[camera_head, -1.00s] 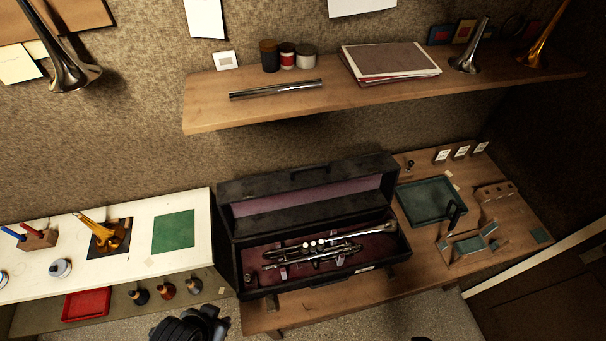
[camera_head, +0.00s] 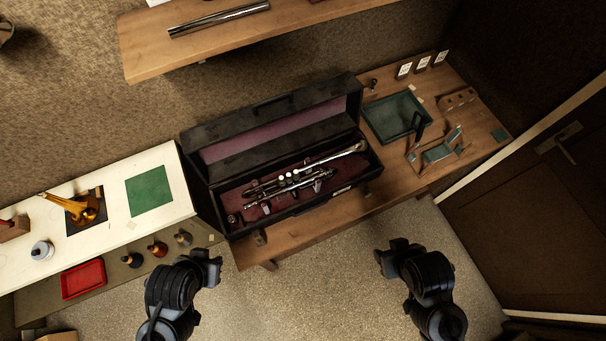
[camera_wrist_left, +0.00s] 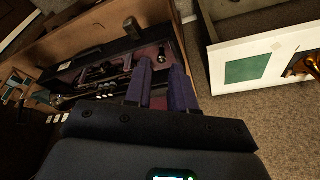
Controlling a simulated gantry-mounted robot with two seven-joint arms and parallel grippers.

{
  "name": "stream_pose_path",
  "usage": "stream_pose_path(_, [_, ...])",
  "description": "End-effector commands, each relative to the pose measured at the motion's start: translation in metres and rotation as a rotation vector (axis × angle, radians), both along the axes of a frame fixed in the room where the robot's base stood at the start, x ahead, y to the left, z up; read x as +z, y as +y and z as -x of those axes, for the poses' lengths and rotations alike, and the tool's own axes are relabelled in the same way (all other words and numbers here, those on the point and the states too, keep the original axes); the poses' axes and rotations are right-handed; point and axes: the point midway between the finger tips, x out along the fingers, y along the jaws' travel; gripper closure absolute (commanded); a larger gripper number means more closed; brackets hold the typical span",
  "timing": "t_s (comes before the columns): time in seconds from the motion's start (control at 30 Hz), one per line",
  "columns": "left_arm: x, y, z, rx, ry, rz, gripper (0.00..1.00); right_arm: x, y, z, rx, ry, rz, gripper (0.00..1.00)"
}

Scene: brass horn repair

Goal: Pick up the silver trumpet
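The silver trumpet (camera_head: 290,180) lies in an open black case (camera_head: 213,190) with a dark red lining, on the wooden bench. Its bell points to the right. In the left wrist view the trumpet (camera_wrist_left: 112,88) shows partly, behind my left gripper's fingers (camera_wrist_left: 160,75), which stand a little apart with nothing between them. In the head view my left gripper (camera_head: 210,268) is in front of the case, lower left, apart from it. My right gripper (camera_head: 392,258) is to the right, over the floor; its fingers are too small and dark to read.
A green tray (camera_head: 396,118) and a small wooden stand (camera_head: 437,153) are on the bench right of the case. A white table (camera_head: 118,212) with a brass piece (camera_head: 82,208) stands at left. A wooden shelf (camera_head: 220,38) hangs above. The floor between my arms is clear.

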Motion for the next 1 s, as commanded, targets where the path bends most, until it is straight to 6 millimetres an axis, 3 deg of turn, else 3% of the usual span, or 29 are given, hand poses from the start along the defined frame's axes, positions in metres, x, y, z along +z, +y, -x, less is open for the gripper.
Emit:
stream_pose_path(0.43, [-0.0001,0.0,0.0,0.0,0.0,0.0,0.74,-0.0002,-0.0022,0.0002,0.006,0.0,0.009,0.55])
stream_pose_path(0.9, [-0.0001,0.0,0.0,0.0,0.0,0.0,0.02,-0.0002,-0.0007,0.0001,0.002,0.001,0.003,0.55])
stream_pose_path(1.0, [-0.0001,0.0,0.0,0.0,0.0,0.0,0.0,-0.0001,-0.0002,0.0,0.001,0.0,0.001,0.55])
